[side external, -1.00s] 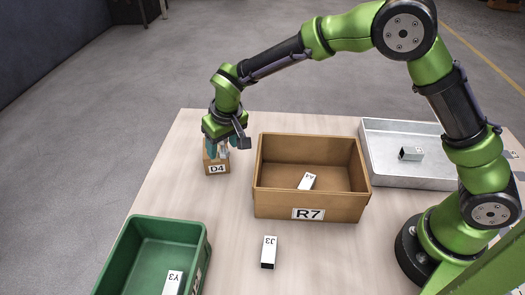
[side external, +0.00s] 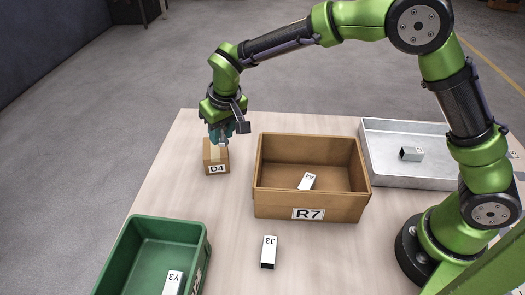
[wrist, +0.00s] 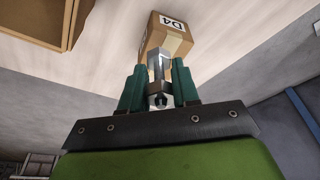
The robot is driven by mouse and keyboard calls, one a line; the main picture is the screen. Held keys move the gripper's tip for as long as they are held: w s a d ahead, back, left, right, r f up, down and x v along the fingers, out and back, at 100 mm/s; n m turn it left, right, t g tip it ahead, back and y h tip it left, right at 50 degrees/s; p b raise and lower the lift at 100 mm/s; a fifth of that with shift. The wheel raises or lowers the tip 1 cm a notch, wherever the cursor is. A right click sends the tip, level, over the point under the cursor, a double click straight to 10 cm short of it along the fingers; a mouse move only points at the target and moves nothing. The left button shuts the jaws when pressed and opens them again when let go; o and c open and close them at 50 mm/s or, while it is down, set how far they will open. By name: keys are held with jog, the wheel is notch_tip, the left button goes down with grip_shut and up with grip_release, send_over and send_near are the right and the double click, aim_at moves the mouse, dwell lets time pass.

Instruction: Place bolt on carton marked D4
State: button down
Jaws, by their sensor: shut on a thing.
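The carton marked D4 (side external: 217,163) is a small brown box with tape on top, standing near the table's far left edge. It also shows in the wrist view (wrist: 174,44), beyond my fingertips. My gripper (side external: 222,138) is above the carton in the side view, pointing down. In the wrist view its teal fingers (wrist: 158,72) are shut on a grey metal bolt (wrist: 157,90), with its length pointing toward the carton. The fingers largely hide the bolt in the side view. Whether the bolt's tip touches the carton top, I cannot tell.
The open brown box R7 (side external: 270,201) stands right of the carton and holds a bracket marked A4 (side external: 307,181). A green bin (side external: 203,240) with bracket Y3 (side external: 173,283) is at front left. Bracket J3 (side external: 269,252) lies in front. A metal tray (side external: 440,176) is at right.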

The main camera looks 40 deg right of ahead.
notch_tip(320, 180, up, 5)
jog(key=shift+f, duration=0.1)
jog(key=w, duration=0.4)
jog(key=x, duration=0.2)
jog(key=s+x, duration=0.1)
jog(key=x, duration=0.5)
jog(key=shift+s+f, duration=0.3)
jog(key=shift+s, duration=0.1)
jog(key=c, duration=0.8)
grip_release()
jog(key=shift+f, duration=0.2)
